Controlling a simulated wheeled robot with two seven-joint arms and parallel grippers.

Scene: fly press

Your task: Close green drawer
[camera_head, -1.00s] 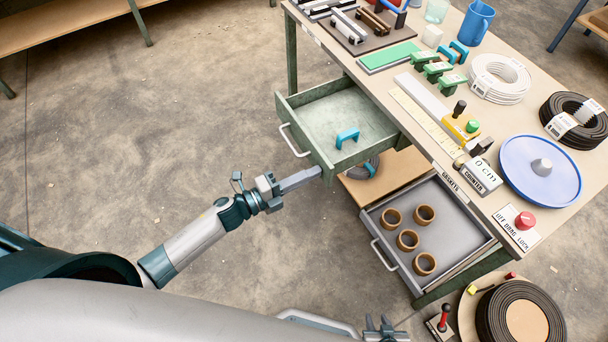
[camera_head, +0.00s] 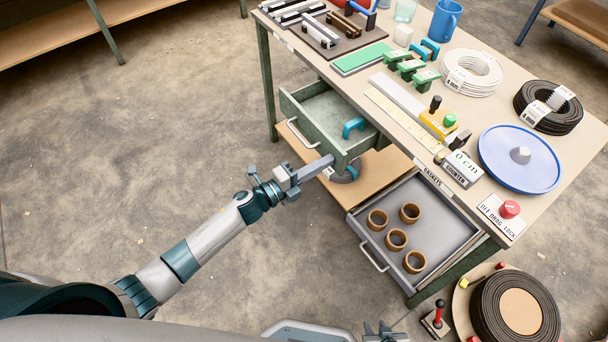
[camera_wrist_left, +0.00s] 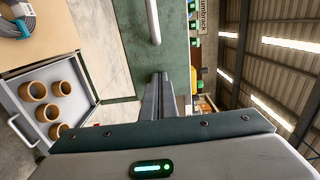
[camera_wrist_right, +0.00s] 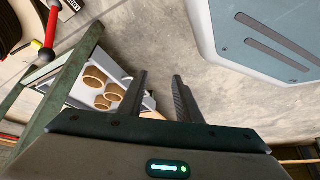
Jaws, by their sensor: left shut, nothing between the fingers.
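The green drawer (camera_head: 309,148) is partly open under the tabletop, with a white bar handle (camera_head: 298,134) on its front. A teal arch-shaped piece (camera_head: 353,127) lies inside it. My left gripper (camera_head: 331,159) is shut and empty, its tips at the right-hand end of the drawer front. In the left wrist view, the shut fingers (camera_wrist_left: 160,76) point at the green front (camera_wrist_left: 176,48), off the end of the handle (camera_wrist_left: 153,22); they look in contact or very close. My right gripper (camera_wrist_right: 160,78) is open and empty, low near the floor, away from the drawer.
A grey lower drawer (camera_head: 447,215) stands open with several brown rings. The tabletop (camera_head: 398,199) holds coils, a blue disc (camera_head: 519,175) and tools. A large black coil (camera_head: 520,310) stands at lower right. The floor left of the table is clear.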

